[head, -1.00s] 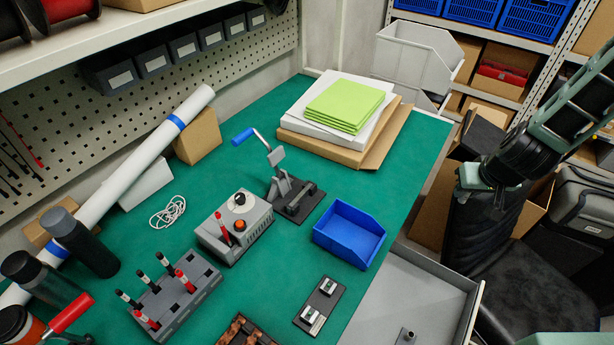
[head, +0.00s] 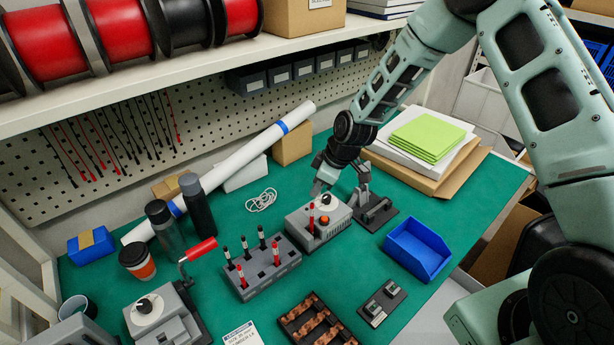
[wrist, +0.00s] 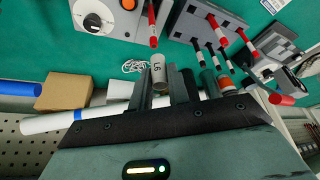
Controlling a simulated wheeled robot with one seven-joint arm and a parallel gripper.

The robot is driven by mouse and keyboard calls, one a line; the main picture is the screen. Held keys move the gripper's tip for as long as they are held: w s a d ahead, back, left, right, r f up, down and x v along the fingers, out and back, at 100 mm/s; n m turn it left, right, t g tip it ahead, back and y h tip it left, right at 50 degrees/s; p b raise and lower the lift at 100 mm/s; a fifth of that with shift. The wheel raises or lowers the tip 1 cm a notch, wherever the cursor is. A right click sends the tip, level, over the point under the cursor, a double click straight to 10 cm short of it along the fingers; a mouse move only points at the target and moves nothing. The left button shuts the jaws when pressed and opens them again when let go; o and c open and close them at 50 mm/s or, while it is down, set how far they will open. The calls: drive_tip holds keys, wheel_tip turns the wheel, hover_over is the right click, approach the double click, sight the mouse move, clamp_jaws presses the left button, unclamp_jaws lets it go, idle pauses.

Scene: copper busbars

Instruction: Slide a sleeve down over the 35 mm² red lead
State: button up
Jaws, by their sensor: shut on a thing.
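My gripper (head: 319,187) is behind the grey control box (head: 326,228), at its back edge, pointing down. In the wrist view, my gripper (wrist: 162,85) is shut on a short grey sleeve (wrist: 157,72) with a dark number on it, perhaps 16. A red lead (head: 311,216) stands upright in the control box and also shows in the wrist view (wrist: 152,28), apart from the sleeve. More red leads (head: 276,254) and black leads (head: 262,238) stand in the grey rack (head: 266,278). No size marking is readable, so I cannot tell which is 35 mm².
A lever press (head: 374,205) stands right of the control box, close to my arm. A blue bin (head: 418,249) and a dark fixture (head: 382,303) lie farther right. A white roll (head: 240,162) and coiled white cable (head: 261,200) lie left of my gripper. Busbars (head: 318,322) sit in front.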

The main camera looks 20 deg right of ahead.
drive_tip(key=shift+w+a+r+n+g, duration=0.1)
drive_tip(key=shift+w+a+n+g, duration=0.45)
drive_tip(key=shift+n, duration=0.55)
drive_tip(key=shift+w, duration=0.2)
drive_tip(key=shift+f+b, duration=0.6)
drive_tip(key=shift+f, duration=1.05)
drive_tip(key=shift+d+f+b, duration=0.1)
drive_tip(key=shift+f+b, duration=0.45)
drive_tip(key=shift+b, duration=0.05)
drive_tip(key=shift+f+b, duration=0.35)
drive_tip(key=shift+f, duration=0.25)
drive_tip(key=shift+f+b, duration=0.4)
drive_tip(key=shift+b, duration=0.15)
drive_tip(key=shift+f, duration=0.15)
